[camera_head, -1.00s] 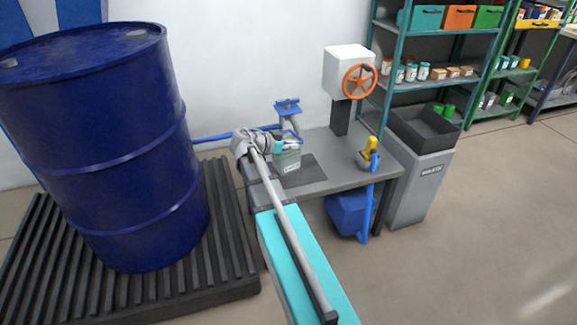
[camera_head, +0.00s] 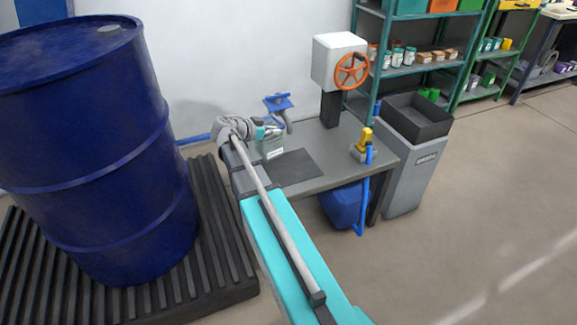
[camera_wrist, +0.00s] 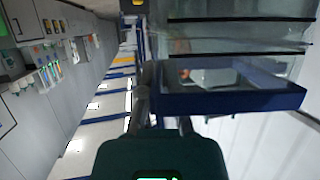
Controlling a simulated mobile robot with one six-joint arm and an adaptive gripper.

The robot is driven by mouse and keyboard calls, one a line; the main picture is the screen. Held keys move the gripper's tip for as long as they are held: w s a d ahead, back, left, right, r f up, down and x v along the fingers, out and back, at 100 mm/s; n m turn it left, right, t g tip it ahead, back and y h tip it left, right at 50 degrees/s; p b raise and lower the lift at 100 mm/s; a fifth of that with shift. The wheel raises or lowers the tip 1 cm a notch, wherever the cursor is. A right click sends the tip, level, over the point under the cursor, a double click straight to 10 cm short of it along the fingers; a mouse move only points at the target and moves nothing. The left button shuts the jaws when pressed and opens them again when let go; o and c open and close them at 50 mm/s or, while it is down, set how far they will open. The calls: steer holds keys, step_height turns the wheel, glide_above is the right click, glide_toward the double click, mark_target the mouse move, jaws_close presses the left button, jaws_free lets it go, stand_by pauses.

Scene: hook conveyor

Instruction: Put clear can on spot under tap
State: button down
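The clear can (camera_head: 271,148), pale and see-through with a label, is at the back left of the grey bench in the head view. My gripper (camera_head: 266,132) is at its top and appears shut on it; the fingertips are too small to see clearly. A tap with a blue top (camera_head: 278,103) and grey pipe stands just behind the can. A dark square mat (camera_head: 296,166) lies bare in front of the can. I cannot tell whether the can touches the bench. The wrist view shows a large see-through surface (camera_wrist: 235,42) close by.
The grey bench (camera_head: 335,150) carries a white box with an orange wheel (camera_head: 351,71) and a yellow tool (camera_head: 364,142) at right. A large blue drum (camera_head: 90,150) stands on a black pallet (camera_head: 222,235) at left. A grey bin (camera_head: 412,165) stands right of the bench.

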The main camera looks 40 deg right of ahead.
mark_target(260, 154)
steer(key=shift+w+a, duration=0.1)
steer(key=shift+a, duration=0.05)
steer(key=w+a+f+b, duration=0.1)
steer(key=a+f+b, duration=0.1)
steer(key=f+b, duration=0.1)
steer(key=w+a+f+m+g+b, duration=0.1)
steer(key=w+a+f+b, duration=0.1)
steer(key=w+a+f+m+g+b, duration=0.1)
steer(key=a+f+b, duration=0.2)
steer(key=shift+w+a+f+b, duration=0.1)
steer(key=shift+w+f+b, duration=0.1)
steer(key=shift+f+b, duration=0.15)
steer(key=shift+w+a+f, duration=0.1)
steer(key=shift+a+f, duration=0.1)
steer(key=shift+a, duration=0.2)
steer(key=s+d, duration=0.4)
steer(key=d, duration=1.3)
steer(key=shift+s+d, duration=0.2)
steer(key=shift+d, duration=0.05)
steer(key=shift+f+b, duration=0.15)
steer(key=shift+b, duration=0.15)
